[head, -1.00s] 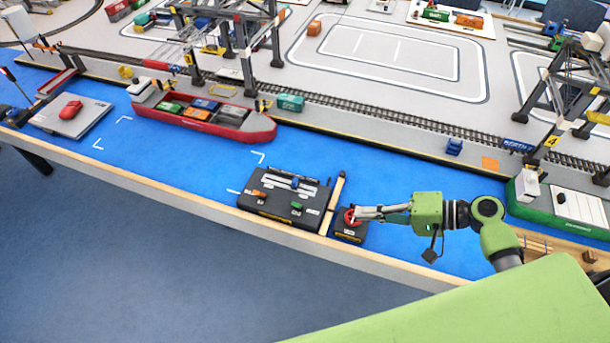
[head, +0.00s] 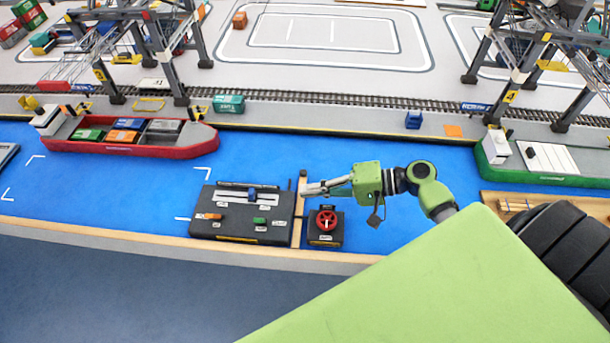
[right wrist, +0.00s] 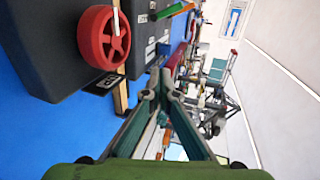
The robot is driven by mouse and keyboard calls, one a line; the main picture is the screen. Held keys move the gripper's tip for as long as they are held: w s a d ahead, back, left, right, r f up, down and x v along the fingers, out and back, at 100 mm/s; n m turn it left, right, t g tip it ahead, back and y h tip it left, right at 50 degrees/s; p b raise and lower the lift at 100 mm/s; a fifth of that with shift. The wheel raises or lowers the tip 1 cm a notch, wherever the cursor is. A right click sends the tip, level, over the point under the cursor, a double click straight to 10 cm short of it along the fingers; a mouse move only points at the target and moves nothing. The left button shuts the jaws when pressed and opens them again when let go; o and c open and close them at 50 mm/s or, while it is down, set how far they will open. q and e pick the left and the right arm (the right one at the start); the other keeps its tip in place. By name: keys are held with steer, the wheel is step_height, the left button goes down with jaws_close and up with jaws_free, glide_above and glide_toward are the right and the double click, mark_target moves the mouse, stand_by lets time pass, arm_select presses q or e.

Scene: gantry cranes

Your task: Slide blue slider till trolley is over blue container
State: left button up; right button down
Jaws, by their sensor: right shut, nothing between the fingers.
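The blue slider (head: 252,192) sits mid-slot on top of the dark control box (head: 225,229). My right gripper (head: 304,190) is shut and empty, right of the control box near the wooden strip (head: 297,226), apart from the slider. In the right wrist view its closed fingers (right wrist: 165,92) point past the red wheel. The red ship (head: 190,146) at the left carries several containers, a small blue one (head: 122,136) among them. The left gantry crane (head: 165,60) stands behind the ship; its trolley cannot be made out clearly. My left gripper is out of view.
An orange slider (head: 209,216) and a green slider (head: 259,221) share the control box. A red wheel (head: 326,220) stands on a small dark box to its right. A green ship (head: 550,180) lies at the right. Blue water surface is free around the boxes.

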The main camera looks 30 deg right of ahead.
mark_target(255, 193)
steer(key=p+x, duration=0.1)
steer(key=x, duration=0.2)
steer(key=p+x, duration=0.1)
steer(key=x, duration=0.3)
steer(key=r+p+x, duration=0.1)
steer(key=x, duration=0.3)
steer(key=shift+w+a, duration=0.15)
